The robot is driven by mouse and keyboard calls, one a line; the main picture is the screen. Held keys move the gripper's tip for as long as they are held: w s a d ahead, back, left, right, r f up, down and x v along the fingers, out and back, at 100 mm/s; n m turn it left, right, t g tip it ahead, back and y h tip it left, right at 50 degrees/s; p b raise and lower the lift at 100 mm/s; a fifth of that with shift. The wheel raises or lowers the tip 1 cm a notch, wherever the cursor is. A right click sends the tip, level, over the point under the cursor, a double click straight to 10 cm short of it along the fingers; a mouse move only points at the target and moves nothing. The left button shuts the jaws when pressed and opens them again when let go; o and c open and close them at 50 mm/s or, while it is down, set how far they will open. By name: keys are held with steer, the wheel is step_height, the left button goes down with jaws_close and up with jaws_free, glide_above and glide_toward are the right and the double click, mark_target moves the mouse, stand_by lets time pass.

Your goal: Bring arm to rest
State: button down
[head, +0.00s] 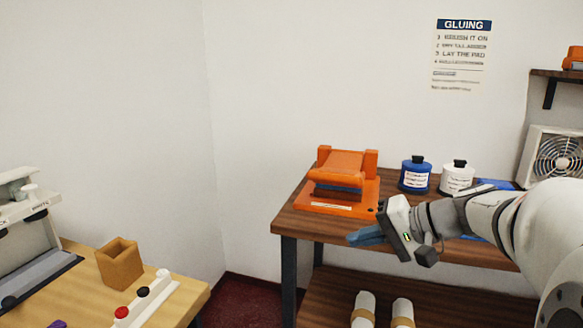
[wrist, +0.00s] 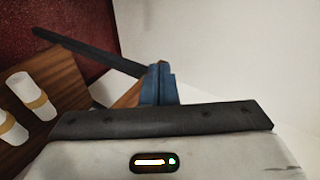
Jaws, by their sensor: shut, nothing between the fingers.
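My gripper (head: 366,236) is in the head view, at the front edge of the dark wooden table (head: 300,222). Its blue fingers point left and are shut with nothing between them. The closed fingers (wrist: 158,84) also show in the wrist view. My arm reaches in from the right side of the head view, in front of the table. The gripper is to the lower right of an orange press-like device (head: 345,172) and looks apart from it.
A blue-labelled jar (head: 415,174) and a white jar (head: 457,177) stand behind my arm. White rolls (head: 364,308) lie on the lower shelf. A light wooden table (head: 190,300) at left holds a brown box (head: 119,262). Between the tables is a gap.

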steer(key=s+d+r+n+g+h+p, duration=0.1)
steer(key=s+r+h+p, duration=0.2)
steer(key=s+h+p, duration=0.2)
steer(key=s+r+n+g+h+p, duration=0.2)
steer(key=s+r+h+p, duration=0.2)
steer(key=s+p, duration=0.7)
steer(key=h+p, duration=0.1)
steer(key=p, duration=0.2)
steer(key=shift+s+d+h, duration=0.3)
steer(key=shift+s+d, duration=0.05)
